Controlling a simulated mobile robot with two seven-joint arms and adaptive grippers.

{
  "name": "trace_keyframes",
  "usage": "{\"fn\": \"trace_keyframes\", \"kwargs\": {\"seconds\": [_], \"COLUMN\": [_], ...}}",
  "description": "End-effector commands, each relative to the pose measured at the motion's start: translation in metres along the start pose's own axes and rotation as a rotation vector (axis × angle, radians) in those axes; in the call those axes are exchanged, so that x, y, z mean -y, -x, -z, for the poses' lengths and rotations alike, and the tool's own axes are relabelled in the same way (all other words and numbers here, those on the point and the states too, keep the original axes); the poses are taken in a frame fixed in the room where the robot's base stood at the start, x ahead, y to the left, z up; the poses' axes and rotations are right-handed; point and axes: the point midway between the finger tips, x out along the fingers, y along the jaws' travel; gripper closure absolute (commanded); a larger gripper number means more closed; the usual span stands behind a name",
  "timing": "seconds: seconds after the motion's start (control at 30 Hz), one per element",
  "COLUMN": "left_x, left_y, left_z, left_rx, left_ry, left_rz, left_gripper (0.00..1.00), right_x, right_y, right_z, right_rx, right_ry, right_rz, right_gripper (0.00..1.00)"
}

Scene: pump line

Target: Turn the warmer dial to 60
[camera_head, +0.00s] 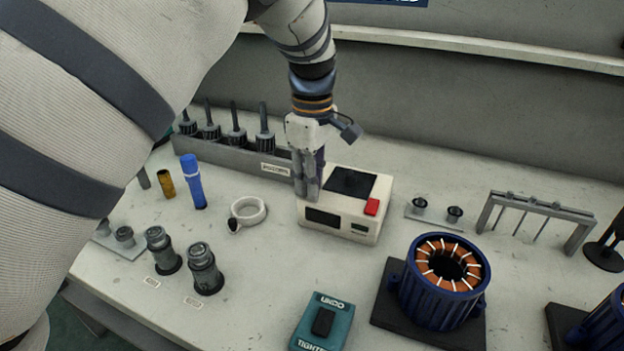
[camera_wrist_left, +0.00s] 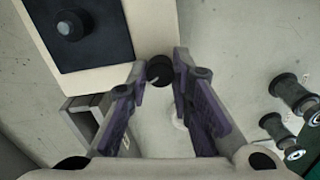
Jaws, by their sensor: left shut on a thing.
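The warmer is a cream box (camera_head: 341,232) with a dark top plate (camera_head: 352,182), a red button (camera_head: 372,206) and a dark display (camera_head: 322,217) on its front; the display's reading cannot be made out. My left gripper (camera_head: 307,188) points down at the box's left end and hides the dial in the head view. In the left wrist view the small black dial (camera_wrist_left: 159,69) sits at the box's side between the fingertips of my left gripper (camera_wrist_left: 160,77), which is shut on it. The dial's setting cannot be read. My right gripper is not in view.
A grey rack (camera_head: 228,150) with several dark tools stands behind and left. A white ring clamp (camera_head: 248,211), a blue cylinder (camera_head: 193,181) and grey fittings (camera_head: 204,268) stand left. A teal box (camera_head: 320,322) and a blue stator (camera_head: 440,281) stand in front and right.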

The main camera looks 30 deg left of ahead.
Motion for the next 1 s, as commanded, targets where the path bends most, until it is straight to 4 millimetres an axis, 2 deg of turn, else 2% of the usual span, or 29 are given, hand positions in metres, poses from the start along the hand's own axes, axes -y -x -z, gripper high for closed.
{"fn": "trace_keyframes", "kwargs": {"seconds": [0.4,0.93,0.97,1.0], "left_x": [0.0007,0.0009,0.0009,0.0009], "left_y": [-0.001,-0.0013,-0.0013,-0.0013], "left_z": [0.0,-0.0001,-0.0001,-0.0001], "left_rx": [0.0,0.0,0.0,0.0], "left_ry": [0.16,0.179,0.179,0.179], "left_rz": [0.004,0.004,0.005,0.005], "left_gripper": [1.0,1.0,0.75,0.66], "right_x": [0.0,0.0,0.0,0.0], "right_y": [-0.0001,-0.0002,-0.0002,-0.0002], "right_z": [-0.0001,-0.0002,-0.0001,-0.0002], "right_rx": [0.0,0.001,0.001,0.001], "right_ry": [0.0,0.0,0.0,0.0], "right_rz": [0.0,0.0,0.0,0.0], "right_gripper": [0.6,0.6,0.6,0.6]}}
